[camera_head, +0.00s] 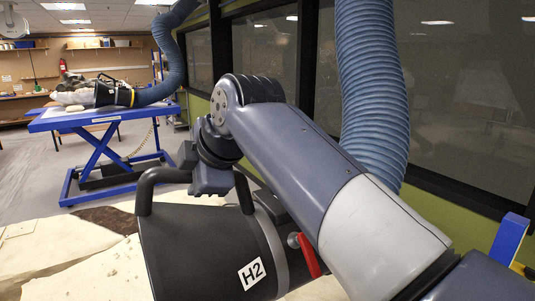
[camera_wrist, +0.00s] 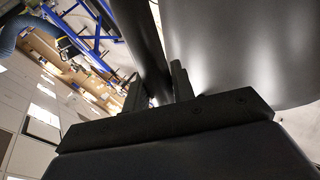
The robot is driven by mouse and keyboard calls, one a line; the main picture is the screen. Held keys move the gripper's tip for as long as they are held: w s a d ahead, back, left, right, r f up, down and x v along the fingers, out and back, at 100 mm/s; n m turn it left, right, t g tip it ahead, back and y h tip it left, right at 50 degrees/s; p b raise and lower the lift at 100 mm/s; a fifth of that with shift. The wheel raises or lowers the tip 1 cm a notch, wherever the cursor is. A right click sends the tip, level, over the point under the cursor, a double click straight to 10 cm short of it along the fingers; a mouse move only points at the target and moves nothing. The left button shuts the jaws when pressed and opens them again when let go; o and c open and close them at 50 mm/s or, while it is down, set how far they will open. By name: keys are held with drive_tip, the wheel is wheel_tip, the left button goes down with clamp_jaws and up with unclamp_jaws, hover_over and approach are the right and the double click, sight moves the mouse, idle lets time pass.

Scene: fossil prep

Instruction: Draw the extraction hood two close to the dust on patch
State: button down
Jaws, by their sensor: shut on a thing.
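Extraction hood two (camera_head: 205,245) is the large black hood with a white H2 label, low in the middle of the head view. Its black arched handle (camera_head: 146,190) stands on top, and a red lever (camera_head: 309,256) is on its right side. My gripper (camera_head: 211,180) is at the handle from above, shut on it. The wrist view shows my gripper (camera_wrist: 160,90) with the dark handle bar (camera_wrist: 143,40) between its fingers. A dark brown patch (camera_head: 112,219) lies on the pale surface left of the hood; I cannot tell whether it is the dust.
A thick blue hose (camera_head: 372,90) hangs behind my arm at right. A blue lift table (camera_head: 75,120) at the back left carries another black hood (camera_head: 113,95) with its own hose (camera_head: 170,55). The pale surface (camera_head: 45,245) left of hood two looks mostly clear.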

sight(187, 209)
drive_tip(key=f+b, duration=0.2)
drive_tip(key=f, duration=0.1)
drive_tip(key=a+f+b, duration=0.1)
drive_tip(key=f+b, duration=0.1)
drive_tip(key=shift+s+a, duration=0.1)
drive_tip(key=shift+s, duration=0.3)
drive_tip(key=c, duration=1.1)
unclamp_jaws()
drive_tip(key=shift+r, duration=0.1)
drive_tip(key=p+v, duration=0.3)
drive_tip(key=v, duration=0.4)
drive_tip(key=shift+a+r, duration=0.1)
drive_tip(key=shift+s+d+r, duration=0.3)
drive_tip(key=shift+f, duration=0.1)
